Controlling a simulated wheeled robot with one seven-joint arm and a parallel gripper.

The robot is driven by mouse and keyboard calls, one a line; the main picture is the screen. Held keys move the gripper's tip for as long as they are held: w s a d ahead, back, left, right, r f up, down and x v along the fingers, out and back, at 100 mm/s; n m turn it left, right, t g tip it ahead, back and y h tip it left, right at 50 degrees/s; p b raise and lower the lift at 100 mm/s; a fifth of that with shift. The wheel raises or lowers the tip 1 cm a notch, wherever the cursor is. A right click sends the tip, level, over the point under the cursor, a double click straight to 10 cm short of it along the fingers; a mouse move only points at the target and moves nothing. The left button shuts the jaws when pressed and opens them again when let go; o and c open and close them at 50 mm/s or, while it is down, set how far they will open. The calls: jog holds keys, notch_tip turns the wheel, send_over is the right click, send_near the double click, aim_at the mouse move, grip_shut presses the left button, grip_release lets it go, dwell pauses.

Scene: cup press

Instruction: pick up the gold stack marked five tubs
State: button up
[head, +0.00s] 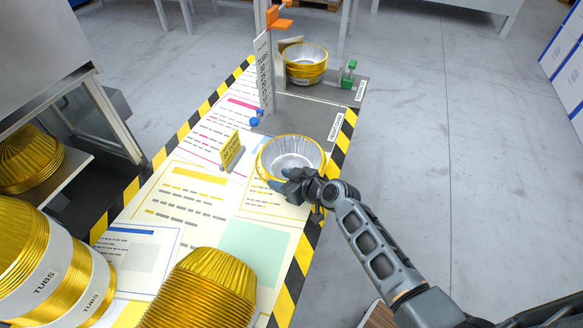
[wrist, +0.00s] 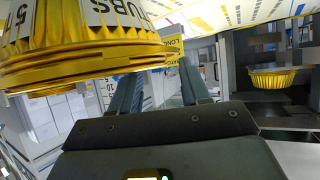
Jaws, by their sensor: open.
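A gold stack of ribbed tubs (head: 291,148), open at the top and silvery inside, stands upright on the table in the middle of the head view. A gold stack with a white label showing "5" and "TUBS" fills the top left of the wrist view (wrist: 75,55), which looks upside down. My gripper (head: 284,183) is at the near edge of the stack in the head view. In the wrist view my gripper (wrist: 160,82) is open, its fingers close to the stack's rim. Whether they touch or straddle the wall, I cannot tell.
A yellow sign (head: 231,151) stands left of the stack. Behind is a press (head: 267,75) with another gold stack (head: 306,65). Larger gold stacks (head: 205,290) stand at the near end. A shelf (head: 55,190) at left holds gold tubs. Open floor lies right.

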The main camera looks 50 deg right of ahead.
aim_at(276, 178)
jog(key=shift+x, duration=1.65)
jog(key=shift+c, duration=0.4)
grip_shut()
